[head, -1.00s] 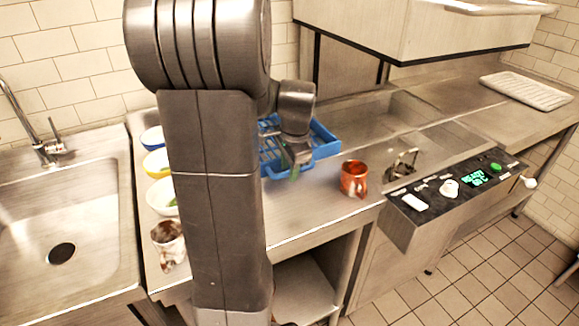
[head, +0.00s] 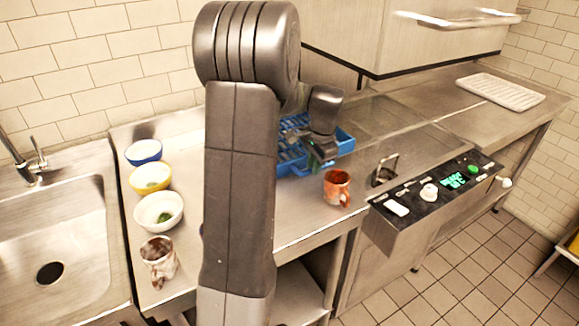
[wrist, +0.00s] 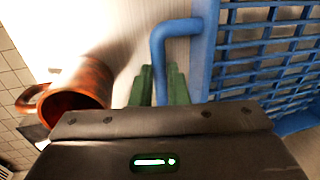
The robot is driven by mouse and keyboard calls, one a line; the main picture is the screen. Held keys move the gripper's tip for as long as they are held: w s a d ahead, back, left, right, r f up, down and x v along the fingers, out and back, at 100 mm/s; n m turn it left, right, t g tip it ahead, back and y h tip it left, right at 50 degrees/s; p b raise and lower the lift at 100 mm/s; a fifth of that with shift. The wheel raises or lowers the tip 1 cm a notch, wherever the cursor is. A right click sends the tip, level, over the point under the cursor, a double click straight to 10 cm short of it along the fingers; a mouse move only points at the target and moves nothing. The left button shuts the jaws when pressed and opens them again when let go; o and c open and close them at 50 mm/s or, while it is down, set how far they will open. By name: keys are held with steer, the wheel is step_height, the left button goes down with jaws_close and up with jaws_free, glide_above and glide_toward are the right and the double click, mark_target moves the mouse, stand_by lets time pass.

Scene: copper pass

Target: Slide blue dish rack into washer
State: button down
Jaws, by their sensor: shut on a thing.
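The blue dish rack (head: 345,139) lies on the steel counter, partly hidden behind my arm in the head view. Its right end reaches the near-left side of the washer's bed (head: 385,128), under the raised hood (head: 400,45). In the wrist view the rack's grid (wrist: 265,50) fills the right side. My gripper (head: 322,160) is at the rack's front side. Its green fingers (wrist: 160,85) are shut on the rack's blue handle (wrist: 160,40); the exact contact is partly hidden by the gripper body.
An orange-brown mug (head: 337,188) stands close to the gripper, also in the wrist view (wrist: 85,85). The washer's control panel (head: 440,190) is right of it. Blue, yellow and white bowls (head: 158,210) and a stained mug (head: 159,262) stand left. A white rack (head: 500,91) lies far right.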

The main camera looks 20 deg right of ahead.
steer(key=w+d+p, duration=0.1)
steer(key=d+p, duration=0.2)
steer(key=d, duration=0.8)
steer(key=shift+w, duration=0.3)
steer(key=shift+d, duration=0.1)
steer(key=c, duration=1.4)
jaws_free()
